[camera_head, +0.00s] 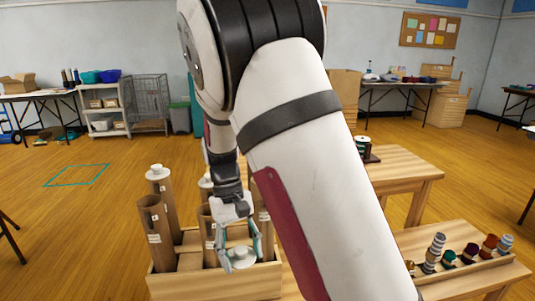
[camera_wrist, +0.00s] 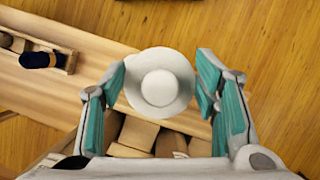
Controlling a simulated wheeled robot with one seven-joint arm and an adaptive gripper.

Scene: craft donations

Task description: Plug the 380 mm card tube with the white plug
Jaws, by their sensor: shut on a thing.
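My gripper (camera_head: 240,261) is shut on a white plug (camera_head: 241,256), low over the front right of a wooden crate (camera_head: 215,287). In the wrist view the round white plug (camera_wrist: 160,82) sits between the two teal-padded fingers. Card tubes stand in the crate. An open-topped tube (camera_head: 154,235) is at the left, and a tube (camera_head: 163,205) behind it has a white plug on top. Another tube (camera_head: 209,240) stands just left of my gripper. The tube labels are too small to read, so I cannot tell which is 380 mm. My arm hides part of the crate.
A low wooden bench (camera_head: 460,272) at the right carries several coloured spools in a rack. A wooden table (camera_head: 405,165) stands behind my arm. Open floor (camera_head: 75,220) lies left of the crate.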

